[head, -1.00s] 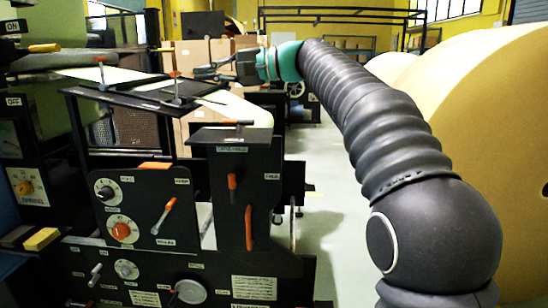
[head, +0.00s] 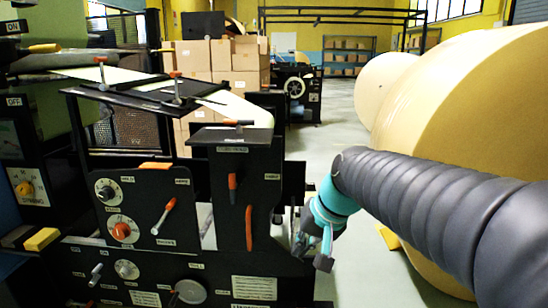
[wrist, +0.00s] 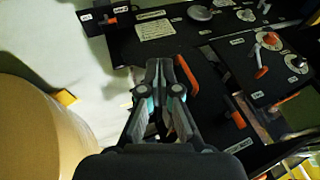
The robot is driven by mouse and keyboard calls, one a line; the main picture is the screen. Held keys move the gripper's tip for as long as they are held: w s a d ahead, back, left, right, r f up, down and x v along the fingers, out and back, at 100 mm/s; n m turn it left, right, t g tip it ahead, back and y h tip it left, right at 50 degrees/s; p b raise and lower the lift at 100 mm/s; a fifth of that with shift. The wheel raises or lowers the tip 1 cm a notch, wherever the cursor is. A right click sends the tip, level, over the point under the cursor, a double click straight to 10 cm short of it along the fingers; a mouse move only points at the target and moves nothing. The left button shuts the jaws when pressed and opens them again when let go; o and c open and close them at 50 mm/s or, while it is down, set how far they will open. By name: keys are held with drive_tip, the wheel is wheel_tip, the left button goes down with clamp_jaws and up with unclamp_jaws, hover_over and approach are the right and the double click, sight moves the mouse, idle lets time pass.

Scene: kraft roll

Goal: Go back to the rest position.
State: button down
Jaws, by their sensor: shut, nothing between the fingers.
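My gripper (head: 312,258) hangs low at the end of my arm in the head view, beside the right end of the black machine (head: 200,215). In the wrist view my gripper (wrist: 165,72) has its fingers together, with nothing between them. The machine's dark panel (wrist: 190,45) lies beyond the fingertips in that view. I cannot tell from the views how close the fingers are to it.
Large kraft paper rolls (head: 455,100) stand on the right, and one shows at the left of the wrist view (wrist: 40,130). Stacked cardboard boxes (head: 225,60) stand behind the machine. The pale floor (head: 340,125) between machine and rolls is mostly clear.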

drive_tip(key=s+d+f+h, duration=0.2)
drive_tip(key=s+d, duration=0.3)
drive_tip(key=s, duration=0.4)
drive_tip(key=s+d+f+t+h, duration=0.1)
drive_tip(key=s+d+f, duration=0.3)
drive_tip(key=s, duration=0.4)
drive_tip(key=shift+s+d+f+n+t+h, duration=0.2)
drive_tip(key=shift+s+d+n+t+h, duration=0.15)
drive_tip(key=shift+d, duration=0.25)
